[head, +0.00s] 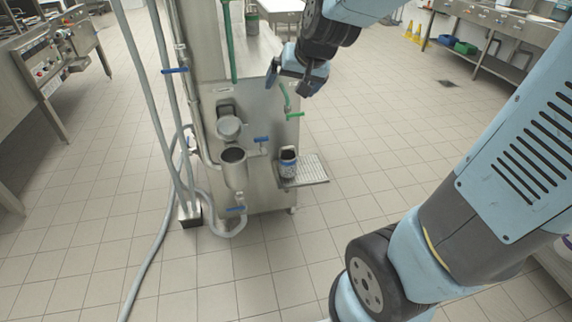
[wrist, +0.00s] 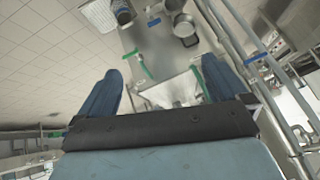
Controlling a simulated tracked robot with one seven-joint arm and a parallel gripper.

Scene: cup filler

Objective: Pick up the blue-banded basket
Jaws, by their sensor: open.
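The blue-banded basket (head: 288,167), a small dark-topped container with a blue band, stands upright on the perforated shelf (head: 313,171) at the right of the steel machine. What seems to be the same basket shows at the top of the wrist view (wrist: 123,12), beside the shelf (wrist: 99,16). My gripper (head: 288,82) is open and empty, in the air above the shelf and apart from the basket. Its two blue fingers are spread in the wrist view (wrist: 161,68).
The steel machine (head: 262,105) has a round cup-like vessel (head: 235,172), blue-handled valves and a green-handled tap (head: 294,114) above the shelf. Grey pipes and a hose (head: 148,265) stand at its left. A green-banded container (head: 252,22) is farther back. Floor right of the shelf is clear.

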